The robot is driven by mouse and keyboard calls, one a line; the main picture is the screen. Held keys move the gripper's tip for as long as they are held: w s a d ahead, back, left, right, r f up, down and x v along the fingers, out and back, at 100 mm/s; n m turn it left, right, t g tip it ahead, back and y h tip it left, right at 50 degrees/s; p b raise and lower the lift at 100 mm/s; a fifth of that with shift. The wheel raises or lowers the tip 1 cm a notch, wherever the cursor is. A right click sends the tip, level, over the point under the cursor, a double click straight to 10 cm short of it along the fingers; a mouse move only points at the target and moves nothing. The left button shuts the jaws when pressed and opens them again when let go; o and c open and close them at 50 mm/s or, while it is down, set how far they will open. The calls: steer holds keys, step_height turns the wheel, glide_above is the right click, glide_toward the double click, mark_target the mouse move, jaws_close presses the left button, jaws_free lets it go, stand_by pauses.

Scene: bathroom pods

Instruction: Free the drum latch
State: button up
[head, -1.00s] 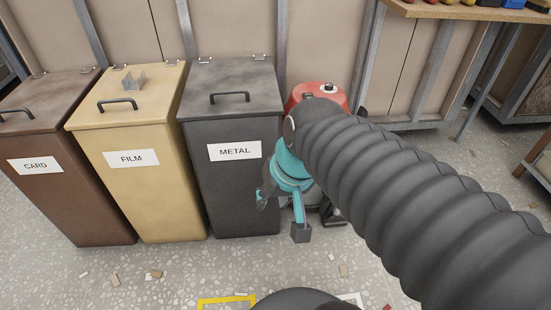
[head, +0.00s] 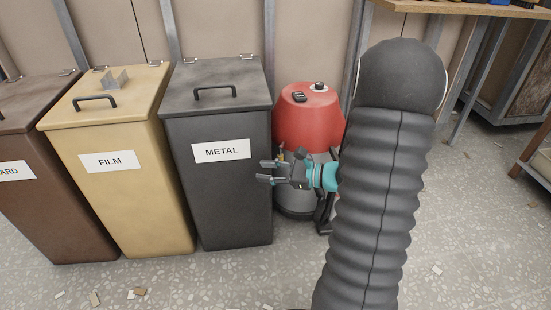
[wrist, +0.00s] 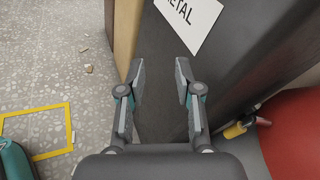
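A shop vacuum with a red domed top (head: 308,117) and a grey drum (head: 296,206) stands on the floor right of the metal bin. A yellow latch (wrist: 237,130) with a dark end shows beside its red part at the right of the wrist view. In the head view the latch is mostly hidden behind my gripper. My gripper (head: 264,171) is in front of the drum, pointing left towards the metal bin. In the wrist view my gripper (wrist: 160,64) is open and empty, with the latch to the right of its fingers, apart from them.
The dark metal bin (head: 218,195), film bin (head: 130,205) and card bin (head: 40,215) stand in a row to the left. A workbench (head: 470,8) is at upper right. A yellow floor outline (wrist: 68,125) and small scraps lie on open floor.

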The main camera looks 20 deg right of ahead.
mark_target(280, 158)
steer(key=w+d+f+m+t+h+b, duration=0.1)
steer(key=d+f+m+t+h, duration=0.2)
steer(key=d+f+m, duration=0.35)
steer(key=w+d+f+m+t+h+b, duration=0.1)
steer(key=d+f+m+t+h, duration=0.25)
steer(key=d, duration=0.55)
steer(key=x, duration=1.4)
steer(key=shift+a+f+b, duration=0.2)
steer(key=shift+f+b, duration=0.15)
jaws_close()
